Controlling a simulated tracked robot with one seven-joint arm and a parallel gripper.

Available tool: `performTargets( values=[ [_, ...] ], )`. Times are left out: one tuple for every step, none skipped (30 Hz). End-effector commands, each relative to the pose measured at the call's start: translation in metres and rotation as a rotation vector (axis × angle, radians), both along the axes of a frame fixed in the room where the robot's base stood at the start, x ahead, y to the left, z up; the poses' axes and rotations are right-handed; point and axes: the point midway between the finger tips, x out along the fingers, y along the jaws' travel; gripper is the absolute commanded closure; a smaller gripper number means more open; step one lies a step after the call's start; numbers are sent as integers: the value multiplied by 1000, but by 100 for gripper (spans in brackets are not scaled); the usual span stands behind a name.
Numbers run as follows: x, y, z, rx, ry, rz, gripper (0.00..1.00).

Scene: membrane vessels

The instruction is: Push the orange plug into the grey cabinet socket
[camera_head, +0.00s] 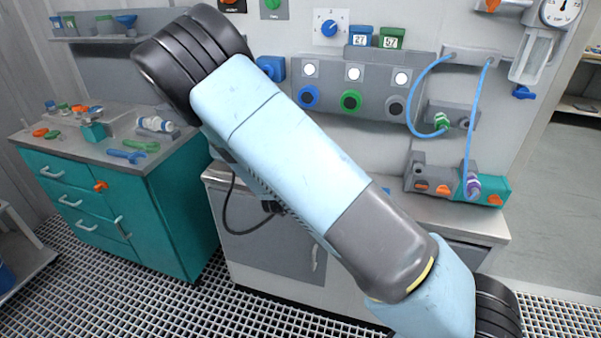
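My light blue and grey arm crosses the view from upper left to lower right. My gripper is not in view. The grey cabinet (262,256) stands behind my arm, which hides part of its front. A dark fitting (272,206) shows at its upper front, with a black cable looping beside it; I cannot tell whether this is the socket. I cannot surely pick out the orange plug. A small orange piece (100,185) is on the teal cabinet's front, and orange parts (443,189) show on the block at the right.
The teal cabinet (180,215) at left carries loose tools and fittings. A wall panel (330,95) has blue, green and dark knobs. Blue hoses (477,100) hang at right above a grey and teal block (492,187). Grated floor (185,310) is free in front.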

Motion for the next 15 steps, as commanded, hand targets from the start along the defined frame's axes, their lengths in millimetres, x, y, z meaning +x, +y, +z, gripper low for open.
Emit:
performTargets(
  values=[
    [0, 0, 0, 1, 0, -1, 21],
    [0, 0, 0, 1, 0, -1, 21],
    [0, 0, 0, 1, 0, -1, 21],
    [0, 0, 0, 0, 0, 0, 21],
    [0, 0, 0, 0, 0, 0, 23],
    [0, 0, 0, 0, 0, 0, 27],
    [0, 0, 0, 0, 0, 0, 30],
    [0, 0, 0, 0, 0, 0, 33],
    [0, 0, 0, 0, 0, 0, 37],
    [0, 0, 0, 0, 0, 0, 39],
    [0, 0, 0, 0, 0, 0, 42],
    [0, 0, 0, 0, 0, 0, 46],
    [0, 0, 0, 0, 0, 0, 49],
    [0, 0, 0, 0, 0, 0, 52],
    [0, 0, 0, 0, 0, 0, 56]
  ],
)
